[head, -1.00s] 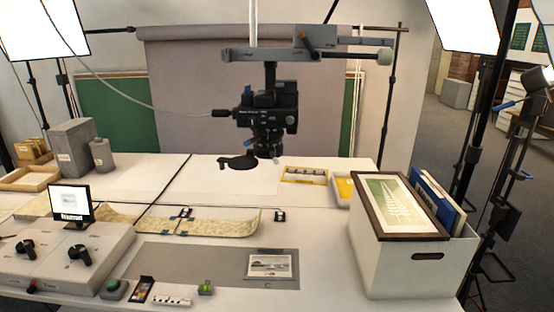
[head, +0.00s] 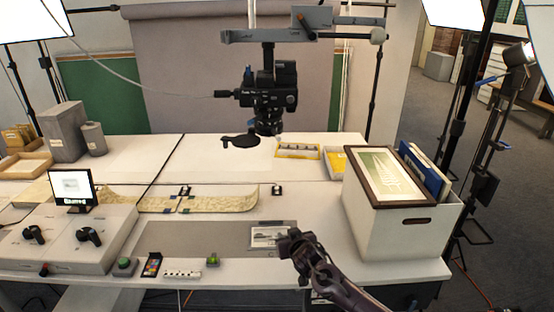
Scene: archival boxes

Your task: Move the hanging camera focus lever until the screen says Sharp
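The black camera (head: 268,92) hangs lens-down from a grey overhead arm in the middle of the head view. A dark flat lever-like piece (head: 240,141) sticks out to the left near its lens; I cannot tell for sure that it is the focus lever. The small screen (head: 72,190) on the grey console at the left shows a pale picture and a word that looks like "Blurred". My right gripper (head: 292,242) is at the table's front, well below and apart from the camera, by the small photo print. Its fingers are too dark to read. My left gripper is out of view.
A white archival box (head: 395,240) with a framed picture on top stands at the right. The console (head: 60,243) with black knobs fills the left front. A grey mat (head: 195,237) with a photo print (head: 268,236) lies in front. Space around the camera is clear.

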